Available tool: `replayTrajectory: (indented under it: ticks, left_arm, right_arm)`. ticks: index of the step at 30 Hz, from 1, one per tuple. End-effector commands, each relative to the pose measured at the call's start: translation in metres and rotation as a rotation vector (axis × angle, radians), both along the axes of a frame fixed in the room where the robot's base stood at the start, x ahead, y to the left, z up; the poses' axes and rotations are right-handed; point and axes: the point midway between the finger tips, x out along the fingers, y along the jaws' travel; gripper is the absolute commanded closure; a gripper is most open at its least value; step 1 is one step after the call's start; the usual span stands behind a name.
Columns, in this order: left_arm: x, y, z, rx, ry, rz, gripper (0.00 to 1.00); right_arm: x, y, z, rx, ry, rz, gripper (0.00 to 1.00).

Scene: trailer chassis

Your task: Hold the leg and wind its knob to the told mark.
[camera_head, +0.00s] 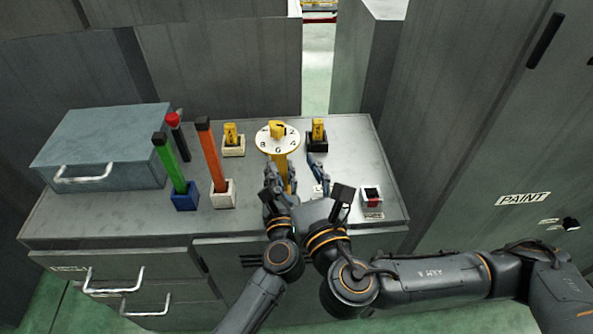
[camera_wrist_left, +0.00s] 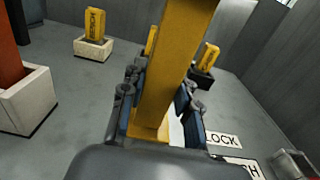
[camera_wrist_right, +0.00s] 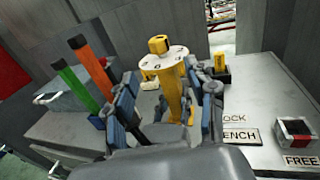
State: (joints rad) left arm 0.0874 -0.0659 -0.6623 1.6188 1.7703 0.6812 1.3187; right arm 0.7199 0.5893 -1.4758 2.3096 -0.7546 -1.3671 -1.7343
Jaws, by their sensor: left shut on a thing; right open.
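The leg (camera_head: 279,170) is a yellow post standing on the grey bench top. A round white dial (camera_head: 265,147) with black numbers, 2, 4, 6 and 8 among them, sits at its top. The yellow knob (camera_head: 277,129) is above the dial's middle; I cannot tell which mark it points at. My left gripper (camera_wrist_left: 160,100) is shut on the leg low down, with fingers on both sides of it. My right gripper (camera_wrist_right: 163,105) is open, its fingers spread in front of the leg and below the dial. The knob (camera_wrist_right: 158,45) stands beyond its fingertips, apart from them.
A green bar (camera_head: 170,163) in a blue base and an orange bar (camera_head: 208,155) in a white base stand left. Yellow blocks stand in a white holder (camera_head: 233,149) and black holder (camera_head: 317,144).

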Motion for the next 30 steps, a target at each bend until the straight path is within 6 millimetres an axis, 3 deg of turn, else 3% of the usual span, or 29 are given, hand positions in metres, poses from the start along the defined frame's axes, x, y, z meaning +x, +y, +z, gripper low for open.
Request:
replayTrajectory:
  ticks: [12,17,23,30]
  left_arm:
    - [0.0,0.0,-0.001,0.0,0.002,0.0,1.0]
    - [0.0,0.0,-0.001,0.0,0.001,0.0,1.0]
    - [0.0,0.0,-0.001,0.0,0.001,0.0,1.0]
    - [0.0,0.0,-0.001,0.0,0.001,0.0,1.0]
  right_arm:
    - [-0.006,-0.002,0.0,0.001,0.002,0.0,0.44]
    - [-0.003,-0.002,-0.006,0.077,0.071,-0.001,0.44]
    - [0.004,-0.004,-0.024,0.393,0.332,-0.01,0.44]
    - [0.004,-0.012,-0.039,0.921,0.689,-0.052,0.44]
